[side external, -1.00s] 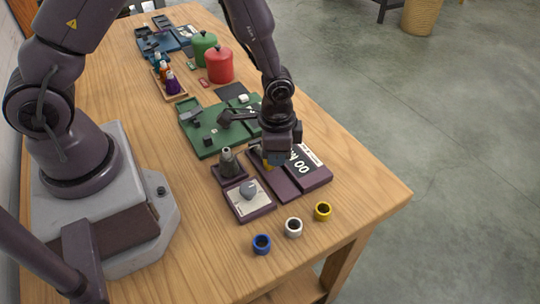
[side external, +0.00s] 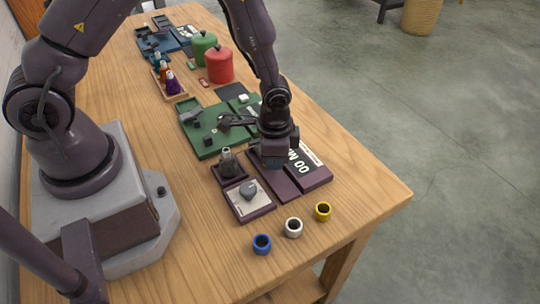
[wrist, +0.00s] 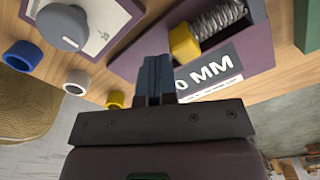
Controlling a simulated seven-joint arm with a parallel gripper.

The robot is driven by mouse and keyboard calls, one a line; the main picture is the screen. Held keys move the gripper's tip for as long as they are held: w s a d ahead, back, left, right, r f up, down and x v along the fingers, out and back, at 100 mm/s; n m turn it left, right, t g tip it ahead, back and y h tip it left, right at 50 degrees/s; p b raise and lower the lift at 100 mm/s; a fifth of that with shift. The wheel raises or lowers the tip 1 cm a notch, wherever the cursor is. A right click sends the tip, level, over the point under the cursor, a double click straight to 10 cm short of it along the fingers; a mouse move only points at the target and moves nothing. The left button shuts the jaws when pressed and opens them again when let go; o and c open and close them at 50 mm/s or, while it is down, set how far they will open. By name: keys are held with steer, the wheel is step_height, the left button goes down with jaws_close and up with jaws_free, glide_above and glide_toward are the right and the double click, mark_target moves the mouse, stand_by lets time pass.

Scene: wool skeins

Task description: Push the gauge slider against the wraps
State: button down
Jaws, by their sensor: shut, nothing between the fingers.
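The gauge (side external: 283,186) is a purple tray with a white-on-dark "MM" label near the table's end. In the wrist view, its yellow slider (wrist: 184,45) sits at the near end of the grey coiled wraps (wrist: 217,18). The slider and coil look close together; I cannot tell whether they press on each other. My gripper (wrist: 156,60) is shut and empty, its fingertips low over the gauge and just left of the slider in the wrist view. It also shows in the side view (side external: 272,164), where it hides the slider and wraps.
Blue (side external: 262,244), white (side external: 293,227) and yellow (side external: 323,211) rings lie in front. A green board (side external: 205,138) with fittings lies behind. The table's right edge is close.

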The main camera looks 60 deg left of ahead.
mark_target(273, 173)
steer(key=shift+a, duration=0.4)
steer(key=shift+d, duration=0.15)
steer(key=shift+r, duration=0.1)
steer(key=shift+d+r, duration=0.1)
steer(key=shift+r, duration=0.6)
step_height(273, 173, up, 6)
steer(key=shift+r, duration=0.2)
stand_by(0.3)
